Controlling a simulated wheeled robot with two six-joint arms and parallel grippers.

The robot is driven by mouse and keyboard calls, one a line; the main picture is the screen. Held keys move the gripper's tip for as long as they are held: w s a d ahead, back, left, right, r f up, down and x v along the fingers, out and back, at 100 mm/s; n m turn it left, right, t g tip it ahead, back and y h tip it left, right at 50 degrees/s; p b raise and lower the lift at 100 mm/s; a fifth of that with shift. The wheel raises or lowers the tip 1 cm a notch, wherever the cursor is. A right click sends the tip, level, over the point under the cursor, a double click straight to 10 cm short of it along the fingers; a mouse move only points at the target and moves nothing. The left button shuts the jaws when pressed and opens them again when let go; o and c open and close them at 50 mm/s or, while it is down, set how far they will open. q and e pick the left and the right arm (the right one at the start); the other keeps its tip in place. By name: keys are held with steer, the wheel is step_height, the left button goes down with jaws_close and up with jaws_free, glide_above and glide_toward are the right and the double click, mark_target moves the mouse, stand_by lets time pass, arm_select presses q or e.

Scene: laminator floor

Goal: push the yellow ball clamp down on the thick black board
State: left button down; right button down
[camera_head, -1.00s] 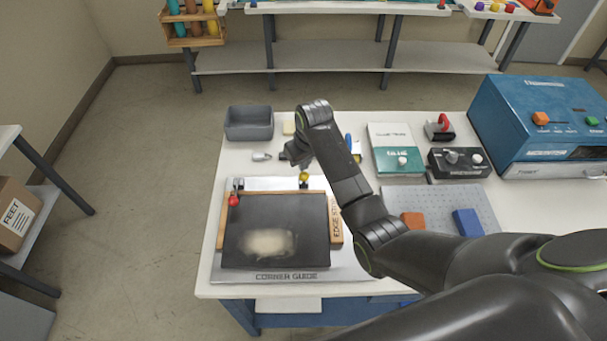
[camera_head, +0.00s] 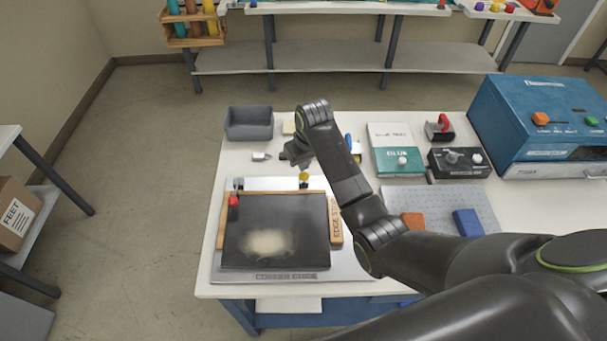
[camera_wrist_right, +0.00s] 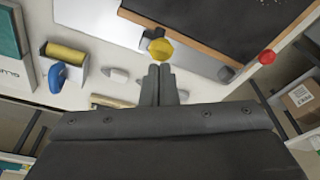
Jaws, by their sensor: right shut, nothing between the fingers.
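The thick black board (camera_head: 300,215) lies on the metal corner guide plate (camera_head: 345,265), with wooden strips along its edges and a pale patch on its top. The yellow ball clamp (camera_head: 304,177) stands at the board's far edge, and its yellow ball also shows in the right wrist view (camera_wrist_right: 161,50). A red ball clamp (camera_head: 233,201) stands at the far left corner. My right gripper (camera_wrist_right: 160,68) is shut and empty, its fingertips close to the yellow ball; contact cannot be told. In the head view my right arm hides part of the area. My left gripper is not in view.
A grey bin (camera_head: 249,123) and a small grey piece (camera_head: 260,156) lie behind the board. The teal-and-white box (camera_head: 395,160), black control box (camera_head: 458,162) and blue laminator (camera_head: 535,125) stand to the right. Orange (camera_head: 413,221) and blue (camera_head: 467,222) blocks lie on a grey mat.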

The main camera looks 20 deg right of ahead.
mark_target(304, 178)
steer(key=shift+f, duration=0.25)
stand_by(0.5)
steer(key=shift+f, duration=0.25)
steer(key=f, duration=0.1)
steer(key=s+f, duration=0.1)
steer(key=f, duration=0.1)
steer(key=shift+s+a+f, duration=0.2)
steer(key=shift+a+f, duration=0.05)
steer(key=r, duration=0.1)
steer(key=r+p, duration=0.1)
steer(key=r, duration=0.1)
steer(key=shift+s, duration=0.3)
steer(key=shift+w+r, duration=0.1)
steer(key=shift+r, duration=0.45)
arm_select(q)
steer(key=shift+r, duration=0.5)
arm_select(e)
steer(key=shift+r, duration=2.15)
